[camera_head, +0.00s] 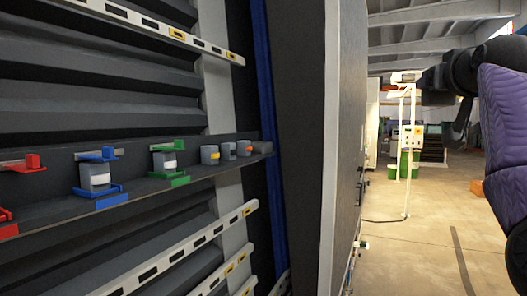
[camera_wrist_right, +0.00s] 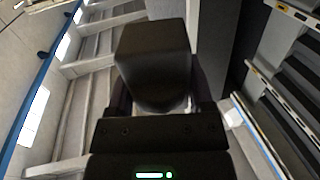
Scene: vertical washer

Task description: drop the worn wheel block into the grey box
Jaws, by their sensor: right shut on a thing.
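In the right wrist view a dark block (camera_wrist_right: 153,55) with rounded corners sits between the fingers of my right gripper (camera_wrist_right: 158,103). The gripper is shut on it and the block stands out past the fingers. I cannot see any wear on it, so I cannot tell from its surface whether it is the worn wheel block. My left gripper is in neither view. I cannot make out a grey box in either view.
A dark shelf (camera_head: 150,188) on the left holds grey cylinders in a blue holder (camera_head: 95,178) and a green holder (camera_head: 170,162), with smaller grey pieces beside them. A tall dark panel (camera_head: 300,130) stands right of it. Open floor (camera_head: 425,235) lies beyond.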

